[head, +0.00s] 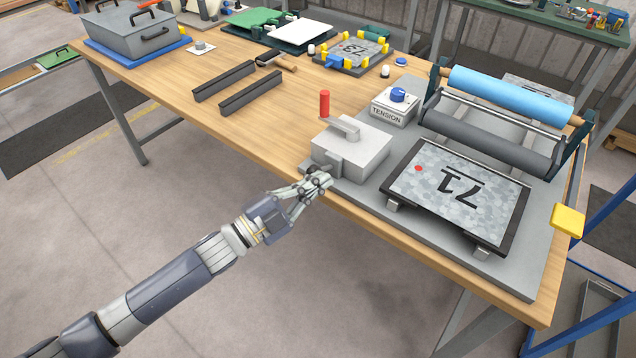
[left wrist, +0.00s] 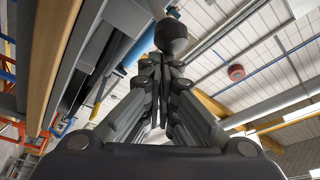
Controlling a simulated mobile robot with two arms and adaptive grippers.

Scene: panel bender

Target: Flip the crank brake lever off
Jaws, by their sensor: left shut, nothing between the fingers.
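The crank box (head: 352,158) is a light grey block on the grey base plate at the table's front edge. Its crank has a grey arm (head: 345,127) and an upright red handle (head: 324,103). A small grey bracket (head: 335,165) sits on the box's front side. My left gripper (head: 326,180) is shut and empty, just in front of and below that bracket. In the left wrist view a dark rounded knob (left wrist: 171,36) stands just beyond my shut fingertips (left wrist: 160,60). It may be the brake lever's end; I cannot tell whether they touch. My right gripper is not in view.
A TENSION box (head: 394,106) stands behind the crank. Two dark rails (head: 250,95) lie on the table. Floor left of my arm is free.

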